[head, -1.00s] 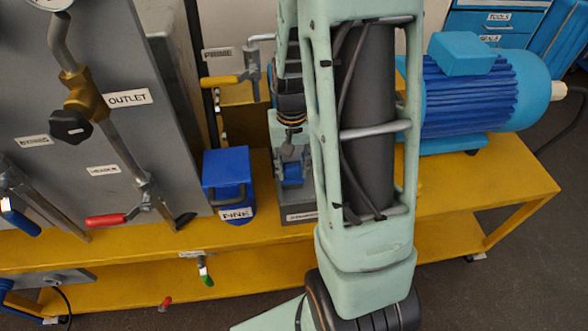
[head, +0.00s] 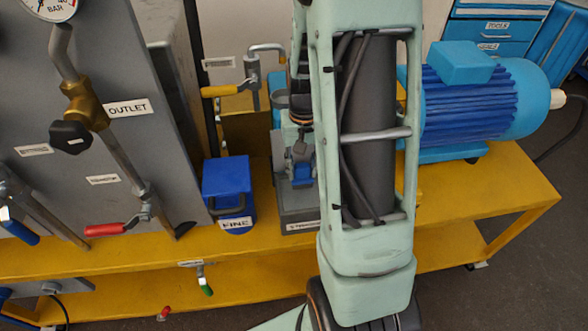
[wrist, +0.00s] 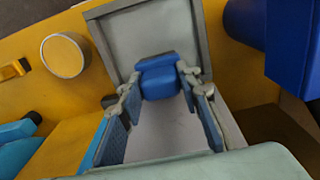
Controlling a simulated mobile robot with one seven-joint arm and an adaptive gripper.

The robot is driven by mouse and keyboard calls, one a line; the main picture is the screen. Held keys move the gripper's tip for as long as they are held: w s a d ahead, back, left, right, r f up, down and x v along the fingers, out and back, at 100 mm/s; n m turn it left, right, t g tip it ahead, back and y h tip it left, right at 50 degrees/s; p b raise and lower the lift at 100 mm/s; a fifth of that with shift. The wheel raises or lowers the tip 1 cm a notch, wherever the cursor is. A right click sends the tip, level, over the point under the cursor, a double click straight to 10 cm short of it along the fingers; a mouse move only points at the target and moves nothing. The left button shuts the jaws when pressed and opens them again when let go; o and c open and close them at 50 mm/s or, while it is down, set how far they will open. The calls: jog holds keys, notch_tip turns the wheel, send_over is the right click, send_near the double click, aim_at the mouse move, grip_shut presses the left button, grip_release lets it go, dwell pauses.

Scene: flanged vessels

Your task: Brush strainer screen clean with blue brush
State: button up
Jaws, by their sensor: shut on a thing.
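The blue brush (wrist: 158,78) sits between the fingertips of my gripper (wrist: 160,88) in the wrist view, over a pale flat panel inside a raised grey frame (wrist: 103,42). The panel seems to be the strainer screen (wrist: 125,30); no mesh or dirt can be made out. My gripper is shut on the brush. I cannot tell whether the bristles touch the panel. In the head view my gripper (head: 302,155) is small and partly hidden by my arm, above a grey labelled tray (head: 296,217) on the yellow bench.
A blue box marked FINE (head: 228,190) stands close left of the tray; it also shows in the wrist view (wrist: 290,45). The OUTLET panel (head: 150,150) with pipes and valve handles is farther left. A blue motor (head: 470,100) stands right. The yellow bench (head: 500,190) is bare at front right.

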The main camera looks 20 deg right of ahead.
jog(key=shift+d, duration=0.15)
jog(key=shift+s+d+f, duration=0.1)
jog(key=shift+s+d, duration=0.15)
jog(key=shift+d, duration=0.45)
jog(key=shift+s+d, duration=0.2)
jog(key=shift+d, duration=0.45)
jog(key=shift+a, duration=0.1)
jog(key=shift+w+a, duration=0.2)
jog(key=shift+a, duration=0.5)
jog(key=shift+w+a, duration=0.2)
jog(key=shift+a, duration=0.5)
jog(key=shift+a, duration=0.1)
jog(key=shift+w+a, duration=0.2)
jog(key=shift+a, duration=0.45)
jog(key=shift+w+a, duration=0.2)
jog(key=shift+a, duration=0.45)
jog(key=shift+f, duration=0.1)
